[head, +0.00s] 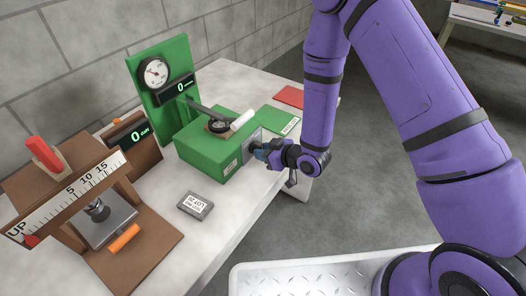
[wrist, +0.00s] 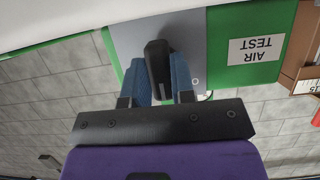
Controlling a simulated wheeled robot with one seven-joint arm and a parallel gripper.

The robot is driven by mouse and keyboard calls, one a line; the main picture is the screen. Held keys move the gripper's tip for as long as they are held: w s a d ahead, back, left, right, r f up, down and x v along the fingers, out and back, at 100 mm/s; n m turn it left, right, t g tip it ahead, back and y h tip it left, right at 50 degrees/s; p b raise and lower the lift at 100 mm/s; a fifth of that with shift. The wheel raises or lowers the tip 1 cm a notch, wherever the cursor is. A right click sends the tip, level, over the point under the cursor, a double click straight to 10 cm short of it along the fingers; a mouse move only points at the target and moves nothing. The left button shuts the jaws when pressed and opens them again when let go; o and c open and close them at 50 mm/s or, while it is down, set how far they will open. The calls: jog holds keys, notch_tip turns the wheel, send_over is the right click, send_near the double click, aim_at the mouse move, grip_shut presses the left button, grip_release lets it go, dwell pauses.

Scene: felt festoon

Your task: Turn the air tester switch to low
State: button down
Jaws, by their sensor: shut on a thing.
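The air tester is a green box (head: 200,158) on the bench, with a green upright panel behind it. The switch is a black knob (wrist: 157,58) on a grey plate (wrist: 196,38) on the box's face. An upside-down AIR TEST label (wrist: 256,49) is beside the plate. My gripper (wrist: 162,75) has its blue fingers on both sides of the knob, shut on it. In the head view, my gripper (head: 262,154) is at the box's right face and hides the knob. The low marking cannot be made out.
A round gauge (head: 155,73) and a display reading 0 (head: 178,87) are on the panel. A brown scale device (head: 150,250) stands at left, and a grey labelled block (head: 195,205) lies in front. A green card and a red card (head: 290,96) lie behind my gripper.

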jog(key=c, duration=1)
grip_release()
jog(key=shift+o, duration=0.2)
jog(key=shift+s+d, duration=0.1)
jog(key=shift+d, duration=0.05)
jog(key=v, duration=1)
jog(key=shift+d+r, duration=0.2)
jog(key=shift+s, duration=0.1)
